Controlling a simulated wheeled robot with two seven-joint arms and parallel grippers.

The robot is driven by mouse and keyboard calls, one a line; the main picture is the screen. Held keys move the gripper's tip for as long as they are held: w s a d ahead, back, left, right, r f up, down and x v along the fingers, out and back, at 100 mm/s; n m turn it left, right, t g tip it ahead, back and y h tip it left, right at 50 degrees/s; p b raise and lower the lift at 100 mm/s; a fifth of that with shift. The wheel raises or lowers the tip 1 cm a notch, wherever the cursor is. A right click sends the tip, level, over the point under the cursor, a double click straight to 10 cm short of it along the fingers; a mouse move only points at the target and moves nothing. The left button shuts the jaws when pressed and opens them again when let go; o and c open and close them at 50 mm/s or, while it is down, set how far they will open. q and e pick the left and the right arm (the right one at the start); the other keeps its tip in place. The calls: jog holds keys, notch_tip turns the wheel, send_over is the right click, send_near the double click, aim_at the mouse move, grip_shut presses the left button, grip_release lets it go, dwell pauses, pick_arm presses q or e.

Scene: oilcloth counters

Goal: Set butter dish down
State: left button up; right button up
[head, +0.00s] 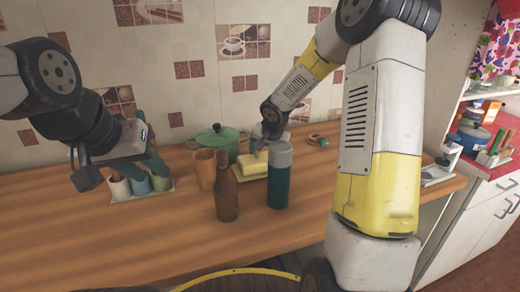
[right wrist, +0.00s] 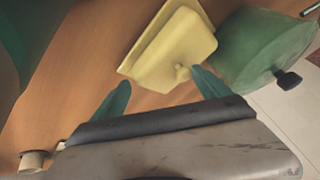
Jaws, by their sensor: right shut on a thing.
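The butter dish (head: 252,168) is pale yellow with a small knob on its lid. In the head view it is partly hidden behind the brown bottle and the green bottle. In the right wrist view the butter dish (right wrist: 172,48) shows beyond the fingers, tilted in the picture. My right gripper (right wrist: 160,92) is shut on it; the exact contact is hard to see. In the head view my right gripper (head: 262,143) is mostly hidden behind the green bottle. Whether the dish touches the counter (head: 130,240) I cannot tell. My left gripper (head: 115,165) is open and empty above the left of the counter.
A brown bottle (head: 226,195) and a green bottle (head: 279,178) stand in front of the dish. An orange-brown cup (head: 205,168) is left of it, a green pot (head: 216,140) behind. A caddy of cups (head: 160,183) stands below my left gripper. The front left counter is clear.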

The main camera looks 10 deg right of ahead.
jog(key=o, duration=1.7)
jog(key=shift+f, duration=0.1)
jog(key=shift+c, duration=0.2)
jog(key=shift+o, duration=1.2)
